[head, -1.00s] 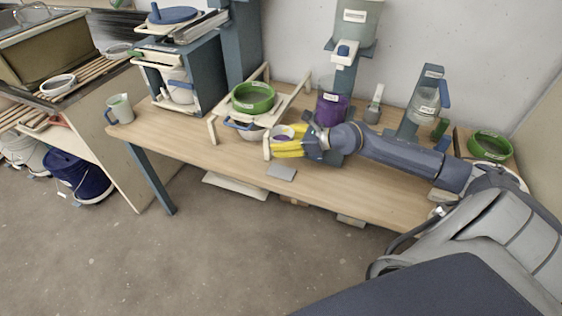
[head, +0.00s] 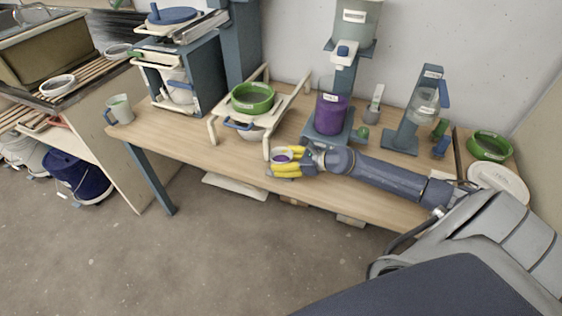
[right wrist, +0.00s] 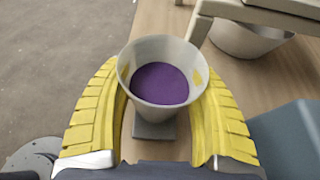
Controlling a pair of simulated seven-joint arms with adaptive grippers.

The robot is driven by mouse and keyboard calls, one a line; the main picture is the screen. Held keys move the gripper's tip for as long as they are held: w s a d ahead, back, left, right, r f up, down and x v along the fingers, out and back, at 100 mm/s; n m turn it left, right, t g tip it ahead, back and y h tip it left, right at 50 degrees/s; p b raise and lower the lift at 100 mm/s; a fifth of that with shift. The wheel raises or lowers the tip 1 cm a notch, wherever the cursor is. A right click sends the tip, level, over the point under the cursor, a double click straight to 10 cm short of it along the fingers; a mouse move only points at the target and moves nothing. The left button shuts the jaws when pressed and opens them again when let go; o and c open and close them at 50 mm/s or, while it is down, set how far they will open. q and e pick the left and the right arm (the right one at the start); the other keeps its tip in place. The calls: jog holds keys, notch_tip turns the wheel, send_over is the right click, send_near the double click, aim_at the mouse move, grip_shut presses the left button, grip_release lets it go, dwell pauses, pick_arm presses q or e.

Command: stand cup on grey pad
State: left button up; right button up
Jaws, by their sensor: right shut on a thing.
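A small pale cup (head: 276,152) with purple glaze in it is between the yellow fingers of my right gripper (head: 285,165), near the front edge of the wooden table. In the right wrist view the fingers are shut around the sides of the cup (right wrist: 160,52), and the purple glaze (right wrist: 160,84) shows inside it. The cup looks about upright. The grey pad (right wrist: 153,130) shows directly below the cup in that view, partly covered by it. I cannot tell whether the cup's base touches the pad. In the head view my gripper and the cup hide the pad. My left gripper is not in view.
A cream rack (head: 212,130) with a green bowl (head: 252,98) stands just behind and left of the cup. A dispenser with a purple container (head: 331,113) stands behind my right forearm. A grey mug (head: 122,110) is at the table's left end.

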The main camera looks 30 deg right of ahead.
jog(key=shift+f, duration=0.15)
jog(key=o, duration=1.4)
jog(key=shift+v, duration=6.05)
